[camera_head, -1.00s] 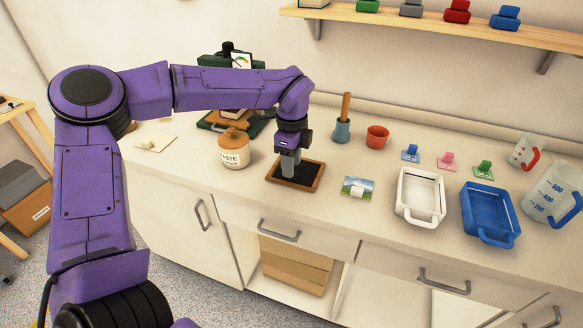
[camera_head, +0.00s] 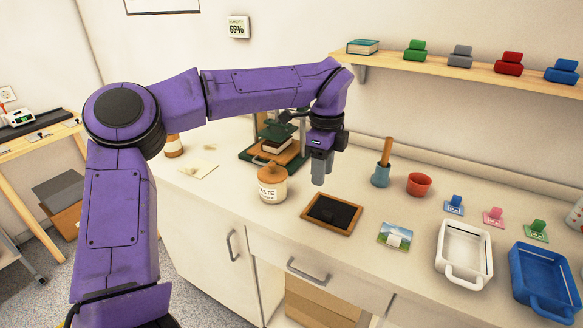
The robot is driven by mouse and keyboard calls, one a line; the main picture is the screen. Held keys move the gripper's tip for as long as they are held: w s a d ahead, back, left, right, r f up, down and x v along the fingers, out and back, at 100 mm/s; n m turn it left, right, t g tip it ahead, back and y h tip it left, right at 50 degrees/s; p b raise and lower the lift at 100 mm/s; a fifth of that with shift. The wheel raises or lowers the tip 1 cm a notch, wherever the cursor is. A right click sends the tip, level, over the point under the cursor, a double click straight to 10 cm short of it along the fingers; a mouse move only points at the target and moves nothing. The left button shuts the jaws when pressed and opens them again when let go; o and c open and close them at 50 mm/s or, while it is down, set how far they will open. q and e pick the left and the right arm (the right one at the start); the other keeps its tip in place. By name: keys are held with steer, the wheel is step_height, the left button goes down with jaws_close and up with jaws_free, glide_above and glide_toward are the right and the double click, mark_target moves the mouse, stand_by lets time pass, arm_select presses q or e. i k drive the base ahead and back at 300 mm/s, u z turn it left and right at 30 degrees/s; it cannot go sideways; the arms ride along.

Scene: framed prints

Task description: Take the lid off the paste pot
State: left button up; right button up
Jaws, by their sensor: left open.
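The paste pot (camera_head: 272,190) stands upright on the counter, a cream pot with dark lettering on its front. Its brown lid (camera_head: 272,174) with a knob sits on top. My left gripper (camera_head: 319,182) points down, open, to the right of the pot and apart from it. It is above the counter near the back edge of a wooden frame with a dark panel (camera_head: 333,214). Nothing shows between its fingers. My right gripper is not in view.
A press with books (camera_head: 276,150) stands behind the pot. Right of the gripper are a blue-grey holder with a wooden handle (camera_head: 381,174), a red cup (camera_head: 419,184), a picture card (camera_head: 394,236), a white tray (camera_head: 464,250) and a blue tray (camera_head: 541,280). A shelf (camera_head: 470,70) runs above.

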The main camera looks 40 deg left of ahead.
mark_target(273, 173)
steer(key=u, duration=1.45)
